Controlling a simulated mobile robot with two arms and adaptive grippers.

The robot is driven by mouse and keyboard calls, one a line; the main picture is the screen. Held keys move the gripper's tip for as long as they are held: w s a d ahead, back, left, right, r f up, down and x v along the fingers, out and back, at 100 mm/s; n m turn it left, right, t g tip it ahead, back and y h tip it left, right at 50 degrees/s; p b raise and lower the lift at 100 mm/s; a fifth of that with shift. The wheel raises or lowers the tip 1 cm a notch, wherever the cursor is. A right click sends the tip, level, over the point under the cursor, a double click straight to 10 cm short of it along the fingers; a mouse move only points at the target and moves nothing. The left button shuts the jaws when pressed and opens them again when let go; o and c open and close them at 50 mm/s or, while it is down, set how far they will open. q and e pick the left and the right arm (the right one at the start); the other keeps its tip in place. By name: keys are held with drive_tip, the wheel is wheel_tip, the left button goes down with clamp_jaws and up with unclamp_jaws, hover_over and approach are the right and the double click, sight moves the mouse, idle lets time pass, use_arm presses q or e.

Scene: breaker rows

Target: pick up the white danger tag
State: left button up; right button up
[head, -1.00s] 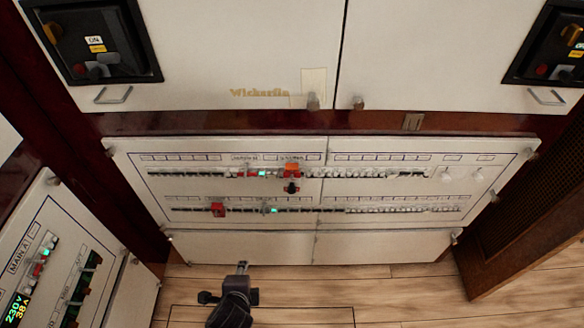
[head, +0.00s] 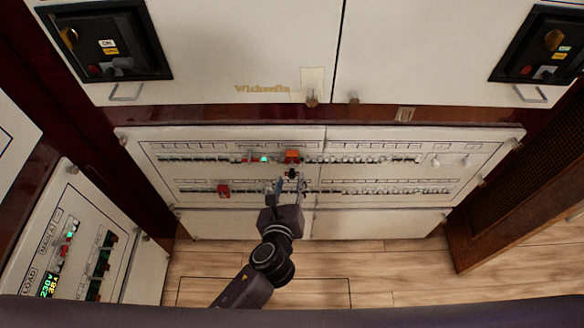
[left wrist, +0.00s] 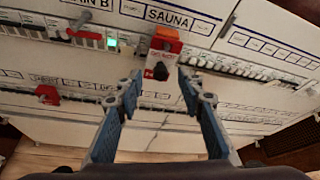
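The white danger tag (left wrist: 159,60) shows in the left wrist view as a small pale tag with red print. It hangs under an orange-red lockout (left wrist: 166,38) on the upper breaker row, with a dark padlock-like piece (left wrist: 157,73) at its lower end. The lockout also shows in the head view (head: 291,157). My left gripper (left wrist: 160,75) is open, with one finger on each side of the tag's lower end in the picture. I cannot tell whether the fingers touch it. In the head view the left gripper (head: 288,184) hides part of the lower row. My right gripper is not in view.
A second red lockout (head: 223,191) sits on the lower row to the left, also in the left wrist view (left wrist: 47,94). A side panel (head: 70,250) stands at left and a brown wooden partition (head: 500,200) at right. Bare wooden floor (head: 400,258) lies in front.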

sight(292, 177)
use_arm(q)
drive_tip(key=shift+x, duration=1.5)
drive_tip(key=shift+s, duration=0.1)
drive_tip(key=shift+c, duration=0.2)
drive_tip(key=c, duration=0.9)
